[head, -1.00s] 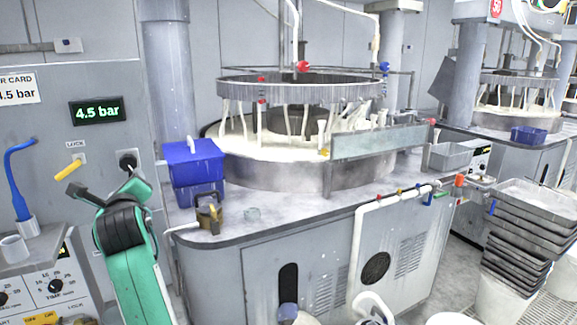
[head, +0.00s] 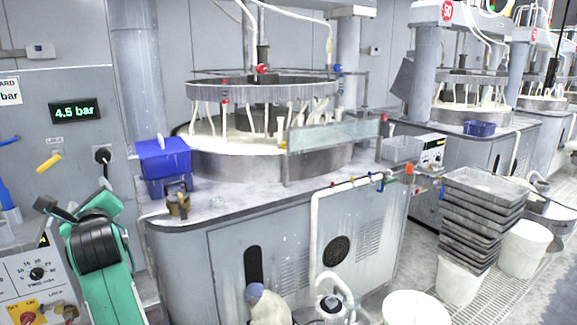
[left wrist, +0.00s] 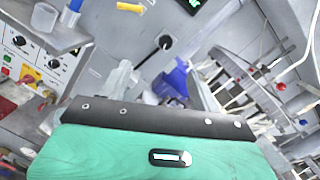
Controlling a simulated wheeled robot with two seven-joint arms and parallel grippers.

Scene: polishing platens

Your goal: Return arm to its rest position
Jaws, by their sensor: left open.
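My left arm, teal and black, rises at the lower left of the head view. My left gripper (head: 78,211) is at its upper end, open with nothing seen in it, in front of the grey wall panel (head: 85,75). It looks apart from the yellow lever (head: 49,162) and the black plug (head: 102,155). In the left wrist view a teal casing with a black band, part of my own arm, fills the bottom. My right gripper is not in view.
The polishing machine (head: 225,215) stands to the right of my arm, with a blue bin (head: 166,160) and brass weight (head: 178,204) on its near corner. A control box (head: 25,285) is at lower left. Stacked grey trays (head: 478,215) and white buckets (head: 524,248) stand right.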

